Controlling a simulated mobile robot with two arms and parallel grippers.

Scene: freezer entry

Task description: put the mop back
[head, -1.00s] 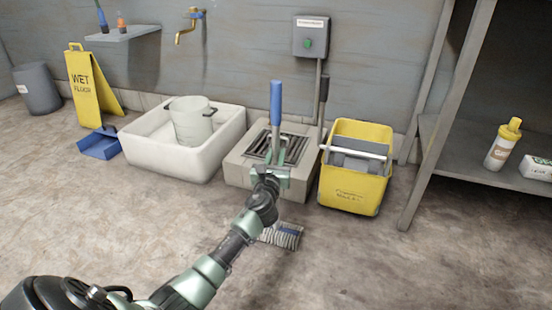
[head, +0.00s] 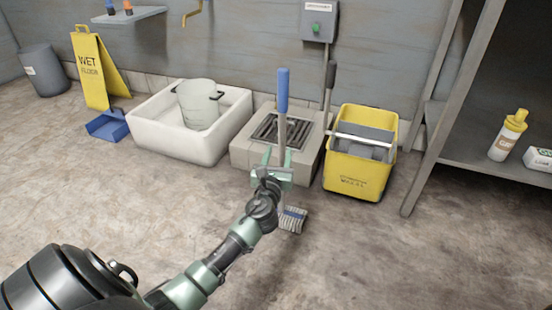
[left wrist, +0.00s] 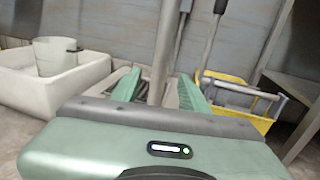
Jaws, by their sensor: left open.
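The mop stands nearly upright with a blue grip (head: 283,90) at the top and a grey pole (head: 282,132). In the left wrist view the pole (left wrist: 165,50) rises between the two spread green fingers of my left gripper (left wrist: 160,92). I cannot tell whether either finger touches it. My right gripper is not in view.
A grated drain block (head: 240,158) stands behind the mop. A yellow mop bucket (head: 360,183) is to its right, and a white basin (head: 175,146) to its left. A grey shelf (head: 470,160) stands at the right. A wet floor sign (head: 90,68) is far left. The front floor is clear.

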